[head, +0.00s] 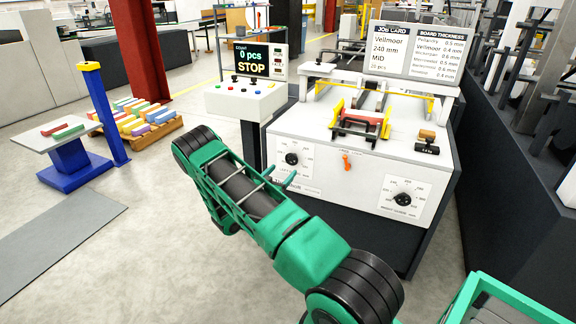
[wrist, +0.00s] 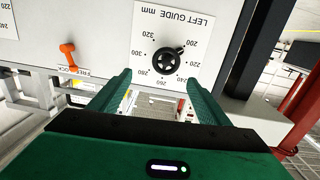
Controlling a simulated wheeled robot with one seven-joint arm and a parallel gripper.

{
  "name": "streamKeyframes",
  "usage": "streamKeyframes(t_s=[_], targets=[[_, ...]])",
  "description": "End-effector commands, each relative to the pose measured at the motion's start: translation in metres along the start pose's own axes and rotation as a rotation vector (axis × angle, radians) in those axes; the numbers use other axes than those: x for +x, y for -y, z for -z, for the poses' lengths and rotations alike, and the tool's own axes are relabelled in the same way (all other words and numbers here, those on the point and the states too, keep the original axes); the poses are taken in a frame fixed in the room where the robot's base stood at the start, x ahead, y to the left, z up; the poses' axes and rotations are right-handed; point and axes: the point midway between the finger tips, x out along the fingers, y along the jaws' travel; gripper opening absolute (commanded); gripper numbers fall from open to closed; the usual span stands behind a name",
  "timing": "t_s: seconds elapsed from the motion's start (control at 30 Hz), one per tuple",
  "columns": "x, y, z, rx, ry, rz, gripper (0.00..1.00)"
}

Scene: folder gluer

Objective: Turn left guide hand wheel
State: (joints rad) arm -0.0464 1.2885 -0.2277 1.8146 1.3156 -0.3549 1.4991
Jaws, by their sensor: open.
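The left guide hand wheel (wrist: 167,60) is a small black wheel with a knob, on a white dial plate marked "LEFT GUIDE mm", which appears upside down in the wrist view. The wheel's knob lies toward its upper right there. In the head view the same wheel (head: 292,158) is at the left of the machine's white front panel. My gripper (wrist: 160,78) is open and empty, its green fingers pointing at the dial, one on each side of the wheel in the picture. The wheel looks apart from the fingers. My arm mostly hides the gripper in the head view.
An orange lever (wrist: 69,56) is beside the dial plate. The right guide wheel (head: 402,199) is lower right on the panel. A control box (head: 246,98) shows "0 pcs STOP". A job card (head: 391,50) reads "Vellmoor 240 mm MID".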

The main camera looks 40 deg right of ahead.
Motion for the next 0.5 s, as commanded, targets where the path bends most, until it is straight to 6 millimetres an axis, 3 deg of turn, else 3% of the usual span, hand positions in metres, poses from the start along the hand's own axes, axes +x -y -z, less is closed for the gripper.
streamKeyframes(t_s=[0.1, 0.27, 0.5], targets=[[-0.003, 0.007, -0.011, 0.000, -0.019, 0.034, 0.71], [0.004, 0.009, -0.014, 0.004, -0.026, 0.044, 0.71], [0.041, 0.010, -0.012, 0.005, -0.026, 0.041, 0.71]])
